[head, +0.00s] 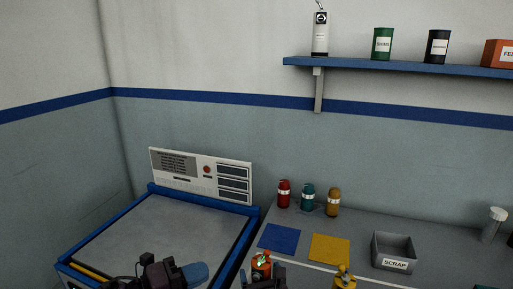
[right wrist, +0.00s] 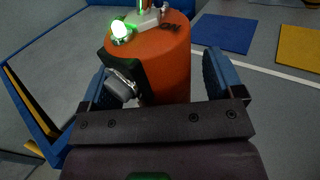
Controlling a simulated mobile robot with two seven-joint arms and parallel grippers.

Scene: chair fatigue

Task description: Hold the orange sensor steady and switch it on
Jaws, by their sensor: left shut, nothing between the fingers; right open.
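The orange sensor (head: 262,264) stands upright at the near left of the grey bench, partly hidden by my right gripper (head: 264,275). In the right wrist view the sensor (right wrist: 165,62) is between the blue finger pads of my open right gripper (right wrist: 157,72). Whether the pads touch it is unclear. A round lamp (right wrist: 121,31) on the sensor's top glows green. Beside it are the letters ON and a pale switch part (right wrist: 145,20), cut off by the frame edge. My left gripper (head: 196,273) is shut and empty, left of the sensor and apart from it.
A blue-framed grey machine bed (head: 165,228) with a control panel (head: 203,174) is at left. Blue (head: 279,237) and yellow (head: 330,248) mats lie behind the sensor. A yellow canister (head: 344,280) and a SCRAP bin (head: 394,251) are to the right. Red, teal and amber bottles stand behind.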

